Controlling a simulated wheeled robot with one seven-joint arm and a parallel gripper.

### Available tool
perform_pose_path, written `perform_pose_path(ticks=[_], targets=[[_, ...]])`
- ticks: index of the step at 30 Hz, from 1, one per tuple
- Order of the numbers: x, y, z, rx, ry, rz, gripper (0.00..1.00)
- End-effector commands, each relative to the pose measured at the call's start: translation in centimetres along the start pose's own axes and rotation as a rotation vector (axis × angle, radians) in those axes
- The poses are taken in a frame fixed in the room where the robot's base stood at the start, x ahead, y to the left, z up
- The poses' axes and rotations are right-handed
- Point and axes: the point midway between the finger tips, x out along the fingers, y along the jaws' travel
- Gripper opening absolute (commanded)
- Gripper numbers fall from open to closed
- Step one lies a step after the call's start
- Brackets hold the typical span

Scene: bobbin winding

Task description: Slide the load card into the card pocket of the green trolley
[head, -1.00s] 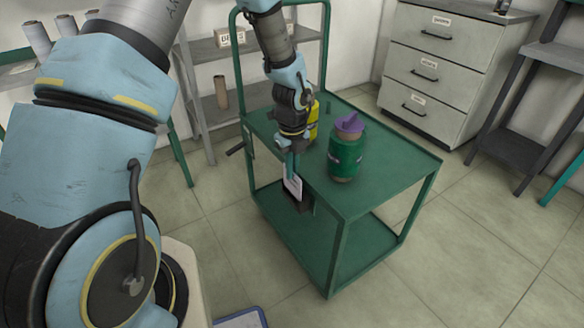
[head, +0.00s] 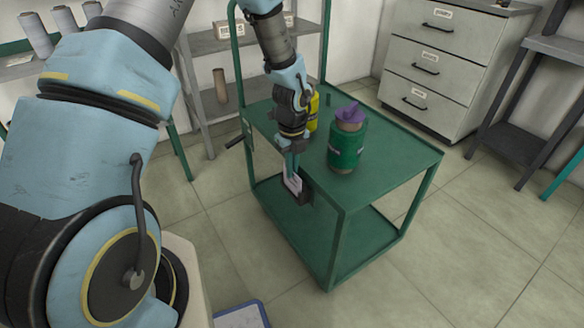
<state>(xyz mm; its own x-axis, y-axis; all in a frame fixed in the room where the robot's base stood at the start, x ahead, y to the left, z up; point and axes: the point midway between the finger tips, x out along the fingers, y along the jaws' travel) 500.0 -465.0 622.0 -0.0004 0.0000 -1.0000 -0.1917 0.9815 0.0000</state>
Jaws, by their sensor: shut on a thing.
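The green trolley (head: 385,165) stands in the middle of the head view. A dark card pocket (head: 305,194) is on its near left side, just below the top's edge. My gripper (head: 291,166) points down beside that edge and is shut on the white load card (head: 292,183). The card's lower end is at the pocket's mouth and overlaps it in the picture. I cannot tell how deep it sits inside. The fingers hide the card's upper end.
A yellow item (head: 313,112) is partly hidden behind my wrist. A grey drawer cabinet (head: 450,60) stands behind.

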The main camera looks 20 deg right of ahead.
Motion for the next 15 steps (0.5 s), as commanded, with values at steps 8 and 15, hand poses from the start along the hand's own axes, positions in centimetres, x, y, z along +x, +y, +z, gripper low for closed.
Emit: perform_pose_path(ticks=[8,15], targets=[[0.09,0.0,0.01,0.0,0.0,0.0,0.0],[0.65,-0.02,0.03,0.002,0.0,0.0,0.0]])
